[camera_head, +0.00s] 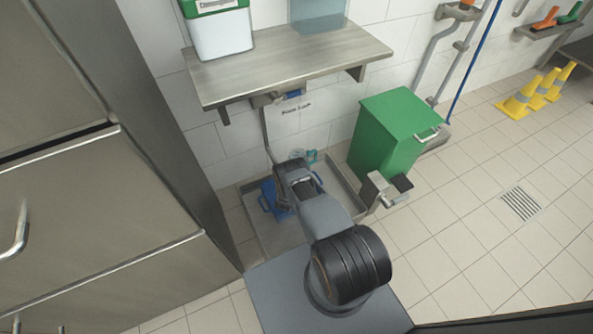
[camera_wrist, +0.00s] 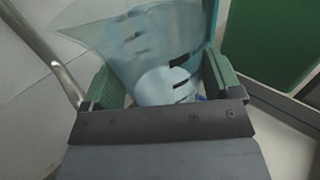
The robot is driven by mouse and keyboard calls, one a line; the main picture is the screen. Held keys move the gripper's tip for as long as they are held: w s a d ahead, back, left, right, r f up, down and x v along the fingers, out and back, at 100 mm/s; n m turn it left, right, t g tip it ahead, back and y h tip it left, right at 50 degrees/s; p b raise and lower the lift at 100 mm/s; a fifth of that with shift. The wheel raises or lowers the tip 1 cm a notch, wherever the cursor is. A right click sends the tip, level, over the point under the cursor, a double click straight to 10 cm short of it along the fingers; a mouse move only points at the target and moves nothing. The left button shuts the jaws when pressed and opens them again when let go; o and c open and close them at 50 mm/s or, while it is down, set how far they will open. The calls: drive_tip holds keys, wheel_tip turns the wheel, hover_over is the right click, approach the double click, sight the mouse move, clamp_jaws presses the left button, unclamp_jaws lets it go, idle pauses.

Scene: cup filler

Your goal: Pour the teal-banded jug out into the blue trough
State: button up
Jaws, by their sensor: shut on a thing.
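My gripper (camera_wrist: 160,82) is shut on the jug (camera_wrist: 145,45), a pale translucent vessel with dark marks, between its two green-padded fingers. A teal strip (camera_wrist: 213,38) shows along the jug's right side. In the head view a teal part of the jug (camera_head: 311,156) shows just past my gripper (camera_head: 296,163). The blue trough (camera_head: 268,199) sits in the floor basin, largely hidden under my arm. The jug is beyond and above the trough in that view. Its contents and exact tilt are not clear.
The steel basin (camera_head: 251,213) has a raised rim. A green bin (camera_head: 385,135) stands close on its right, with a metal pedal fitting (camera_head: 378,190). A steel shelf (camera_head: 290,60) overhangs behind. Steel cabinets (camera_head: 100,215) stand left. Open tiled floor lies right.

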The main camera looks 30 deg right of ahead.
drive_tip(key=b, duration=0.2)
drive_tip(key=shift+d+f+b, duration=0.2)
drive_tip(key=shift+f+b, duration=0.1)
drive_tip(key=shift+b, duration=0.05)
